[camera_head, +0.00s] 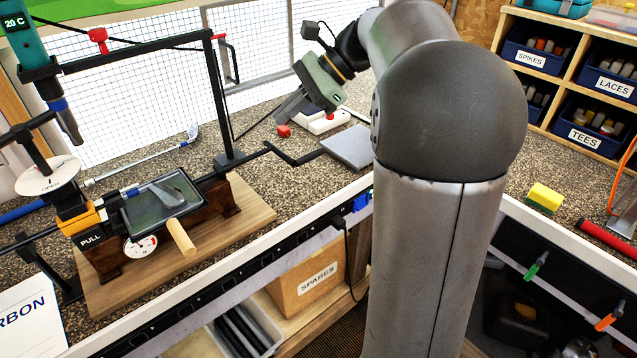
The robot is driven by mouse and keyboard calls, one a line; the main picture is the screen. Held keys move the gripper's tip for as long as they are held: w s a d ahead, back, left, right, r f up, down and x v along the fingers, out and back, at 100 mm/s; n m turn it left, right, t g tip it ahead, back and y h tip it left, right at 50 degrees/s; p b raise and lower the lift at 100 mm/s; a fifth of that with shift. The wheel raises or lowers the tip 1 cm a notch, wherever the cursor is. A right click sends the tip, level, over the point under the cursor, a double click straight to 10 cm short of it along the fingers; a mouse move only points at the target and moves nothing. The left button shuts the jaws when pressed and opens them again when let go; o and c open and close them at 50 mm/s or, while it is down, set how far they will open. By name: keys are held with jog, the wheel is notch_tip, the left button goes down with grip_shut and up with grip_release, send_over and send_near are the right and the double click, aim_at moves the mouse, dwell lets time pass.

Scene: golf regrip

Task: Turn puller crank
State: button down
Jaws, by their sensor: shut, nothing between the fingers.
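The puller (92,236), with an orange and black body marked PULL, sits on a wooden base (235,212) at the left of the bench. A black Z-bent rod (283,156), which looks like its crank, runs out from the puller's right side past the post and ends near a grey plate. A wooden handle (181,238) sticks out at the front of the puller; I cannot tell what it belongs to. My gripper (284,117) is shut and empty, tilted down to the left, beyond the bent rod and apart from it. My arm does not cover the rod.
A black post (218,110) with an overhead bar stands between the puller and my gripper. A grey plate (349,147) lies right of the rod. Labelled bins (534,58) stand at right.

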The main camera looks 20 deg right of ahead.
jog(key=s+d+f+m+t+h+b, duration=0.3)
jog(key=d+f+m+t+b, duration=0.15)
jog(key=f+m+t, duration=0.45)
jog(key=s+d+f+m+t+h+b, duration=0.25)
jog(key=d+f+m+t+b, duration=0.35)
jog(key=f, duration=0.5)
jog(key=shift+m+g, duration=0.4)
jog(key=shift+g, duration=0.5)
jog(key=x, duration=0.3)
jog(key=p+x, duration=0.1)
jog(key=x, duration=0.2)
jog(key=a+p+x, duration=0.1)
jog(key=x, duration=0.2)
jog(key=shift+a+r, duration=0.1)
jog(key=shift+r, duration=0.15)
jog(key=r, duration=0.1)
jog(key=s+r+p, duration=0.1)
jog(key=r, duration=0.1)
jog(key=shift+r, duration=0.15)
jog(key=shift+s+r+p, duration=0.1)
jog(key=shift+r+p, duration=0.25)
jog(key=shift+r, duration=0.05)
